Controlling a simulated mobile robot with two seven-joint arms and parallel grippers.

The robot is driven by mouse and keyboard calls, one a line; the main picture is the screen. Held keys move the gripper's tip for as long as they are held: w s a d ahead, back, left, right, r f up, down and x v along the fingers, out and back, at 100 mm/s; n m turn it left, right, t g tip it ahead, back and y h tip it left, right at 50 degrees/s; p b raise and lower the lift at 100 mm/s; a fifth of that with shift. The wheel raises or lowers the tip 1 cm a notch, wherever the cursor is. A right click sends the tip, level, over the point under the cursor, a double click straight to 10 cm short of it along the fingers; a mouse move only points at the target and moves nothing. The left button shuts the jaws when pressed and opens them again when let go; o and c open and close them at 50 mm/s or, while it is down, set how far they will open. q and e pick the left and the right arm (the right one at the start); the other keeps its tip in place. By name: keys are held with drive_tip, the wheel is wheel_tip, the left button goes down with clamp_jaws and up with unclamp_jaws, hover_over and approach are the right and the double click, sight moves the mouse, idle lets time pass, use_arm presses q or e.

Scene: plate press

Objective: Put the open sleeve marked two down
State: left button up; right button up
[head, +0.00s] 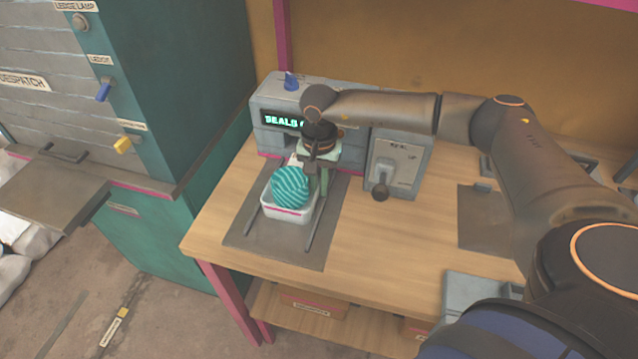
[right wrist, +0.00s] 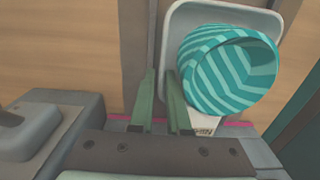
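A teal striped sleeve (head: 291,187) with a round open mouth sits in a white tray (head: 287,213) on the bench. In the right wrist view the sleeve (right wrist: 228,70) shows its mouth and pale inner stripes; I can read no number on it. My right gripper (head: 323,190) is just beside the tray's far right corner. In the right wrist view its two green fingers (right wrist: 160,80) stand apart, with a gap and nothing clearly held between them. The right fingertip overlaps the tray's edge in the picture; I cannot tell whether they touch. My left gripper is not in view.
The tray stands on a dark mat (head: 250,237) with raised rails. Behind is a grey machine (head: 270,92) with a lit display, partly hidden by my arm. A lever box (head: 398,165) stands to its right. The bench (head: 375,245) front is clear. A teal cabinet (head: 195,90) is left.

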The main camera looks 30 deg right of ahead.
drive_tip(key=shift+o, duration=1.3)
drive_tip(key=shift+r, duration=0.1)
wheel_tip(320, 180, up, 12)
drive_tip(key=b, duration=0.1)
